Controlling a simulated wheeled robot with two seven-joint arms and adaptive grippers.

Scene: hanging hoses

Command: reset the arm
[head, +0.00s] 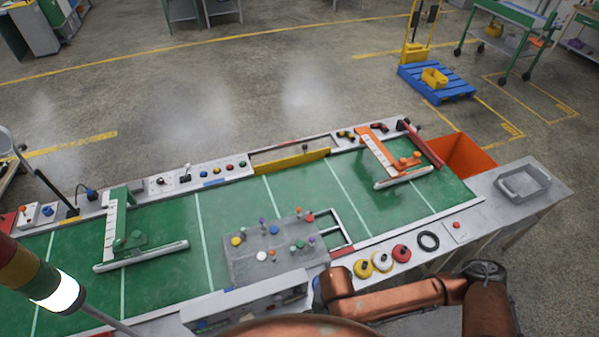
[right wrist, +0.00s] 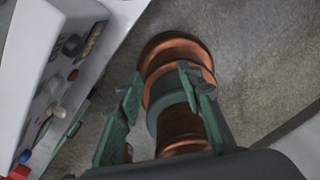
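My right gripper (right wrist: 160,80) shows in the right wrist view with its two green fingers apart and nothing between their tips. Copper-coloured links of my own body lie behind the fingers. In the head view my copper-coloured arm (head: 400,298) crosses the bottom right, near the front edge of the workbench. I cannot make out the right gripper's fingers there. My left gripper is in neither view.
The green-topped workbench (head: 160,213) carries a grey block with coloured knobs (head: 265,262), a green fixture (head: 112,222) and an orange fixture (head: 376,150). A signal lamp (head: 40,275) stands left.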

